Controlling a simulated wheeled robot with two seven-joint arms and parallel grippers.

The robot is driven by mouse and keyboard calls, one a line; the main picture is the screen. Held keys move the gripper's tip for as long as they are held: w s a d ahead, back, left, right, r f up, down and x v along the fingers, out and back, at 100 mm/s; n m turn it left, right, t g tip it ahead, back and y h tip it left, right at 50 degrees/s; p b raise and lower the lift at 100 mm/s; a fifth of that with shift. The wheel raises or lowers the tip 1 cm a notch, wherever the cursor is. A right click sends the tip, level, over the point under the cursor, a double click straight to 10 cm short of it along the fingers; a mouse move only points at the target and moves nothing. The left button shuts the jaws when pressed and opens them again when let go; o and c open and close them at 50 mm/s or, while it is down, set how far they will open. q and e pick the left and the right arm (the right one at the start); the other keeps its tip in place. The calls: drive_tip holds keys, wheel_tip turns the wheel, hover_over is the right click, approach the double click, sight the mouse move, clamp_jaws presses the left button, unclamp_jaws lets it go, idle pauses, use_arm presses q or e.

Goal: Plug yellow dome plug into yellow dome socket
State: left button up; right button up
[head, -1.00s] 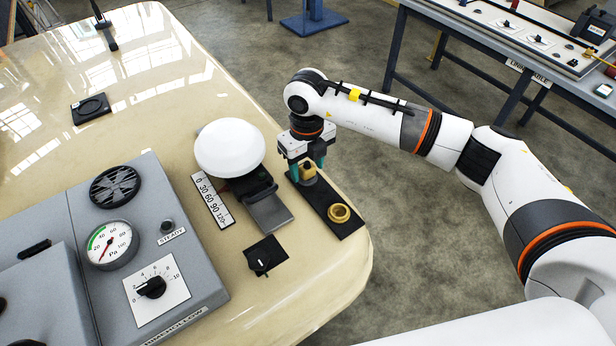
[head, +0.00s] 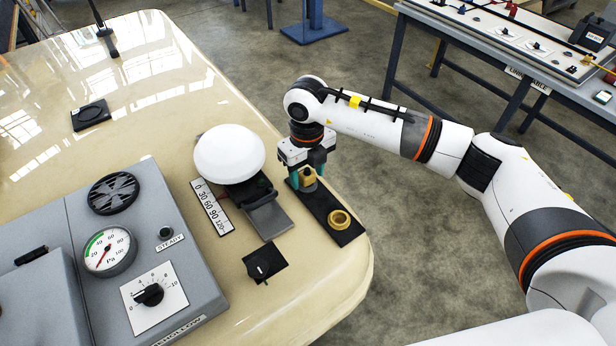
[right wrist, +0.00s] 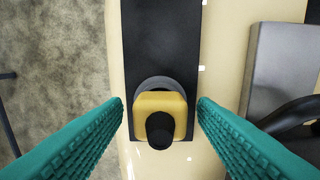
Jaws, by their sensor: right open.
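The yellow plug (head: 308,179) stands at the far end of a black plate. In the right wrist view the plug (right wrist: 160,104) has a squarish yellow body with a black knob or stem on top and sits on a grey round base. The yellow ring-shaped socket (head: 340,219) is at the near end of the same plate. My right gripper (head: 308,172) is over the plug, pointing down. Its teal fingers (right wrist: 160,108) are open, one on each side of the plug, with gaps on both sides. My left gripper is not in view.
A white dome lamp (head: 229,154) and a grey flat block (head: 270,222) stand left of the black plate (head: 324,208). A black knob plate (head: 264,263) and a grey gauge console (head: 190,262) are nearer. The table's rounded edge is just right of the plate.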

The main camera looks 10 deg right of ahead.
sight(307, 173)
idle(0.6)
drive_tip(key=shift+c, duration=0.5)
clamp_jaws()
drive_tip(key=shift+r, duration=0.1)
drive_tip(key=shift+r, duration=0.15)
drive_tip(key=shift+r+p, duration=1.35)
drive_tip(key=shift+r, duration=1.45)
